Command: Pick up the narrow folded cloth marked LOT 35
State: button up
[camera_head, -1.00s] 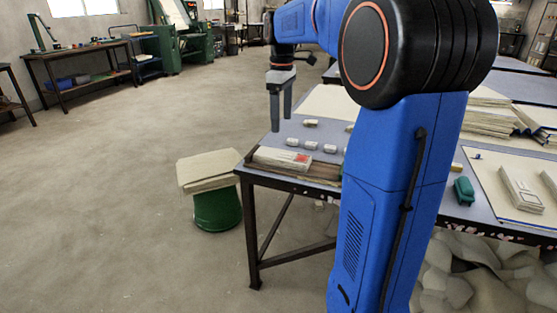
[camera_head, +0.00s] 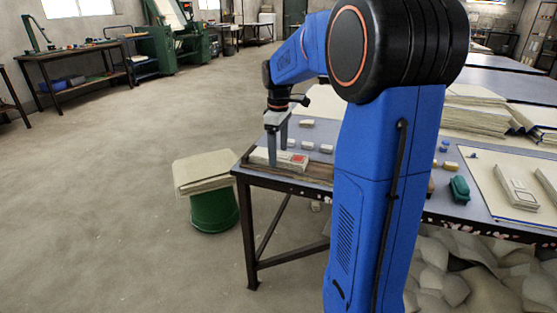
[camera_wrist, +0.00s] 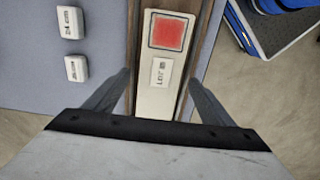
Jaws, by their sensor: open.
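A narrow pale folded cloth (camera_head: 260,157) lies in a shallow brown wooden tray (camera_head: 320,180) at the near left corner of the table. In the wrist view the cloth (camera_wrist: 150,100) has a red square and a small white label; the label seems to read LOT, but its number is too small to read surely. My gripper (camera_head: 278,156) is open over the cloth. In the wrist view the fingers of my gripper (camera_wrist: 159,78) stand on either side of the cloth with nothing gripped. Whether the fingers touch the tray, I cannot tell. The cloth's near end is hidden behind my gripper body.
Small white marked blocks (camera_wrist: 76,68) lie on the table beside the tray. A green bin (camera_head: 214,211) with pale sheets (camera_head: 203,172) on it stands just left of the table. More folded cloths (camera_head: 518,188) and a green object (camera_head: 459,188) lie to the right.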

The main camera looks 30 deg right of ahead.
jog(key=shift+f, duration=0.4)
jog(key=shift+c, duration=0.4)
jog(key=c, duration=1.1)
jog(key=shift+c, duration=0.2)
jog(key=shift+r, duration=0.2)
